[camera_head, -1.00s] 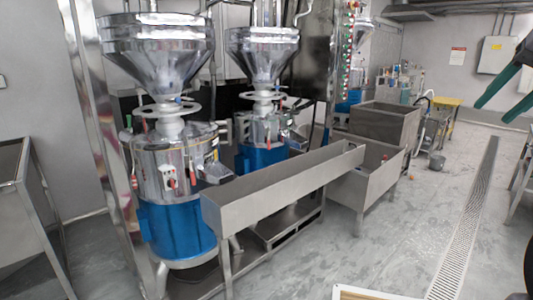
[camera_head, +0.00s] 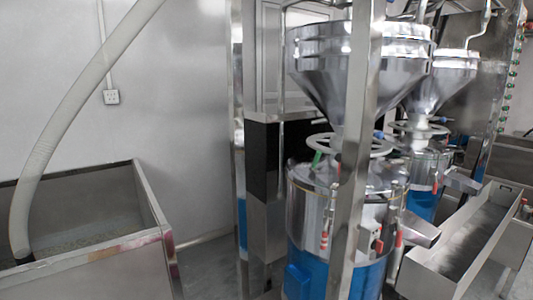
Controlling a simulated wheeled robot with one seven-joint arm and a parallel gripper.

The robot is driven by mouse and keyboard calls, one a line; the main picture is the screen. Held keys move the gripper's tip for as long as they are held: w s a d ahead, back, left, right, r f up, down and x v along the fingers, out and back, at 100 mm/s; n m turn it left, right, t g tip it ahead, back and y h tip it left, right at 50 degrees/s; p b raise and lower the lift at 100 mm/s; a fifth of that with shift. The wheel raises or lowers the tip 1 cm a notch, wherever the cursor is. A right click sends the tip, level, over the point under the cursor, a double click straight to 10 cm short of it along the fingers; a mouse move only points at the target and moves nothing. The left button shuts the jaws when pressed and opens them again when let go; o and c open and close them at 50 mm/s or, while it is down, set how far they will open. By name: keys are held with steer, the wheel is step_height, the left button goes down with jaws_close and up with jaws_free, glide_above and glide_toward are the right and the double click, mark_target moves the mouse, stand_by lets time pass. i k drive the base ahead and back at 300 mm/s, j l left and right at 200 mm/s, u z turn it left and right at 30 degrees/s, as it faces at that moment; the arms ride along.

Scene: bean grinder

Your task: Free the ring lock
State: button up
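The nearer bean grinder, with a steel drum (camera_head: 308,200) over a blue base (camera_head: 335,278), stands right of centre. A steel funnel hopper (camera_head: 318,75) sits above it. A pale ring-shaped handwheel (camera_head: 325,149) surrounds its neck, partly hidden by a steel post. Red-handled parts (camera_head: 324,238) are on the drum's side. A second grinder (camera_head: 425,170) stands behind to the right, with its own pale ring (camera_head: 420,128). I cannot tell which part is the ring lock or whether it is fastened. My gripper is not in view.
A steel upright post (camera_head: 358,150) stands in front of the nearer grinder. A steel trough (camera_head: 470,240) extends at the lower right. A large open steel bin (camera_head: 100,270) with a pale hose (camera_head: 75,90) fills the lower left.

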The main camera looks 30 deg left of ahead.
mark_target(319, 153)
steer(key=j, duration=2.2)
steer(key=i+j, duration=0.1)
steer(key=j, duration=0.25)
steer(key=i+j+u, duration=0.15)
steer(key=j, duration=0.2)
